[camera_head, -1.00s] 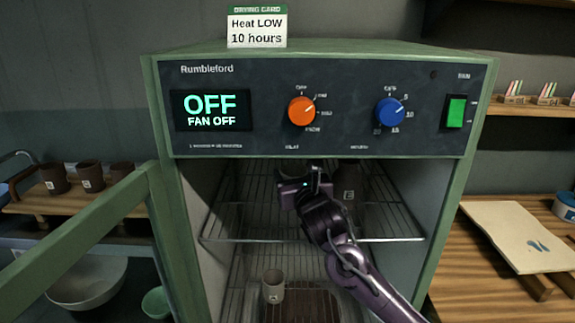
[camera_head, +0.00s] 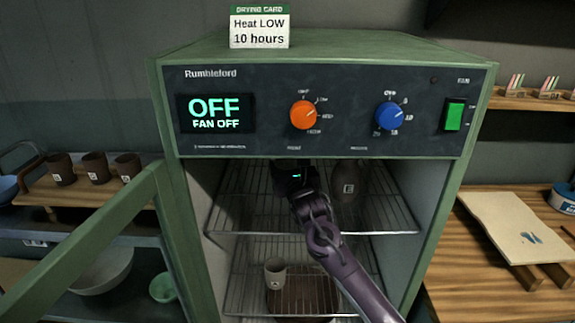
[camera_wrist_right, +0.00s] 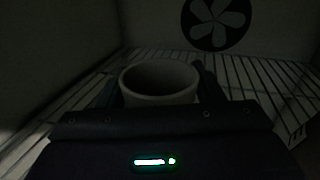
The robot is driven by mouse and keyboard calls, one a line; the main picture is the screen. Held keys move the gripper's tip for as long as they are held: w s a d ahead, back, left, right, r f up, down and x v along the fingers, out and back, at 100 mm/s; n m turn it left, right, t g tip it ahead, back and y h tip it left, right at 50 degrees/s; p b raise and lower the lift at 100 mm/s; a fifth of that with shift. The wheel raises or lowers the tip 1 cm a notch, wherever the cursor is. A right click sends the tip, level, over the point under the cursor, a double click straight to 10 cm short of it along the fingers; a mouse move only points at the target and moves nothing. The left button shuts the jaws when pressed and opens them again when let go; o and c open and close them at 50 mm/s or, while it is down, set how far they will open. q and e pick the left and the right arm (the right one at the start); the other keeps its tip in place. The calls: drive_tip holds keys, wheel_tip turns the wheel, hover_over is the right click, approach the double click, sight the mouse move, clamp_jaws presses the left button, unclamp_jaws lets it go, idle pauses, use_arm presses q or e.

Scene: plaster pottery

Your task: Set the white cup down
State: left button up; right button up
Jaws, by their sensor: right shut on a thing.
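My right gripper (camera_head: 292,176) is inside the green drying cabinet, over the upper wire shelf (camera_head: 258,222). In the right wrist view the gripper (camera_wrist_right: 158,86) is shut on a pale cup (camera_wrist_right: 160,98), with a finger on each side. The cup looks upright, its open rim facing up, grey-white in the dim light. The gripper hides this cup in the head view. I cannot tell whether its base touches the rack. My left gripper is not in view.
A dark vase (camera_head: 349,186) stands right of the gripper on the upper shelf. A pale cup (camera_head: 275,271) stands on the lower shelf. The cabinet door (camera_head: 90,240) is open at left. In the wrist view, a fan grille (camera_wrist_right: 217,22) is on the back wall.

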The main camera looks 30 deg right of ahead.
drive_tip(key=o, duration=0.7)
drive_tip(key=shift+f, duration=0.1)
drive_tip(key=o, duration=0.4)
drive_tip(key=b+v, duration=0.3)
drive_tip(key=v, duration=0.7)
drive_tip(key=shift+s+a, duration=0.15)
drive_tip(key=shift+s, duration=0.2)
drive_tip(key=shift+s+a, duration=0.2)
drive_tip(key=shift+s, duration=0.45)
